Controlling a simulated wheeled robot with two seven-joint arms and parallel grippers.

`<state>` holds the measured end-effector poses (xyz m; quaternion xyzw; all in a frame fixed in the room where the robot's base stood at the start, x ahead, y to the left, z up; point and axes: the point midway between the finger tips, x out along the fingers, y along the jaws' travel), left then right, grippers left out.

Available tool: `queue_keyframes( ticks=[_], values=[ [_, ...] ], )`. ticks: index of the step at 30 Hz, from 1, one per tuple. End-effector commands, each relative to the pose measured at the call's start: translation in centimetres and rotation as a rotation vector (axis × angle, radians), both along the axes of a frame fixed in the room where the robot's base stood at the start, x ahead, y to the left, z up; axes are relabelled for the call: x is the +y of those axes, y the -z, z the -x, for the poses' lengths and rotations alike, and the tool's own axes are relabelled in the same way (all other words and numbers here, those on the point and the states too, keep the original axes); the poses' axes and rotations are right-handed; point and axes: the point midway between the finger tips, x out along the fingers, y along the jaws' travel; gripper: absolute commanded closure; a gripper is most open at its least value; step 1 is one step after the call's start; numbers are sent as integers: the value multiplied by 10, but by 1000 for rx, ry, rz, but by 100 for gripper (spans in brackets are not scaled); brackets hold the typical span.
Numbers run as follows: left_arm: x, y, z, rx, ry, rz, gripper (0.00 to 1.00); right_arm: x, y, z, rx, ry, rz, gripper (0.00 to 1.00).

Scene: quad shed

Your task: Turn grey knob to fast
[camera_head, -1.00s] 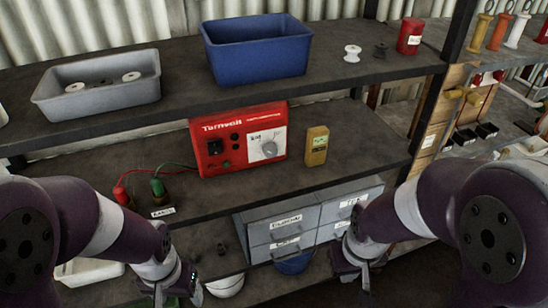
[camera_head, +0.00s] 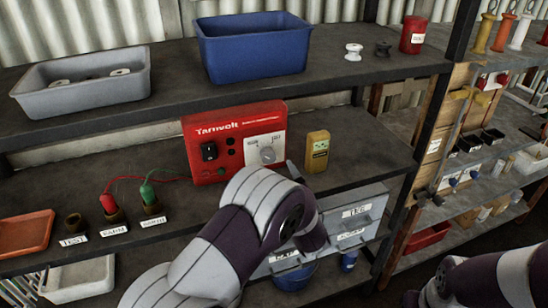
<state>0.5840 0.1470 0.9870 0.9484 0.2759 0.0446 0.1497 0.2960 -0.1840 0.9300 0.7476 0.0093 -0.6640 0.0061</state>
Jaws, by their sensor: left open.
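The red Tarnvolt box (camera_head: 205,172) stands on the middle shelf. Its white front panel (camera_head: 257,141) carries the grey knob (camera_head: 268,155); the panel's markings are too small to read. My left arm reaches up in front of the shelf. Its gripper (camera_head: 293,170) is mostly hidden behind my own arm; a thin grey finger shows to the right of and below the knob, apart from it in the picture. It is open, with nothing seen in it. My right gripper (camera_head: 411,298) is low at the bottom edge, partly cut off, far from the box.
A yellow meter (camera_head: 317,152) stands just right of the red box. Red (camera_head: 108,202) and green (camera_head: 147,192) plugs with cables sit in holders at the left. The upper shelf edge (camera_head: 130,121) runs above the box. Grey drawers (camera_head: 355,212) are below.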

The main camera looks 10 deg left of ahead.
Motion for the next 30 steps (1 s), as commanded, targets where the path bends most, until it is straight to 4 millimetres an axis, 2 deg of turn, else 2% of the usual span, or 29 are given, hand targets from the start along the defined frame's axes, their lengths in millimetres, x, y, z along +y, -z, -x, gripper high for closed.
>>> queue_keyframes(
  ticks=[3, 9, 13, 20, 25, 26, 30],
  values=[
    [17, -1, -26, -1, -3, 1, 30, 0, -5, 0, 0, 0, 0, 100],
    [36, -1, -56, 0, 0, 0, 30, 0, -8, 0, 0, 0, 0, 100],
    [40, 0, -63, 1, 2, 1, 30, 0, -8, 0, 0, 0, 0, 100],
    [40, 0, -64, 1, 3, 1, 30, 0, -8, 0, 0, 0, 0, 100],
    [40, 0, -64, 1, 2, 1, 82, 0, -8, 0, 0, 0, 0, 100],
    [40, 0, -64, 1, 2, 1, 86, 0, -8, 0, 0, 0, 0, 100],
    [40, 0, -64, 2, 2, -1, 86, 0, -8, 0, 0, 0, 0, 100]
  ],
)
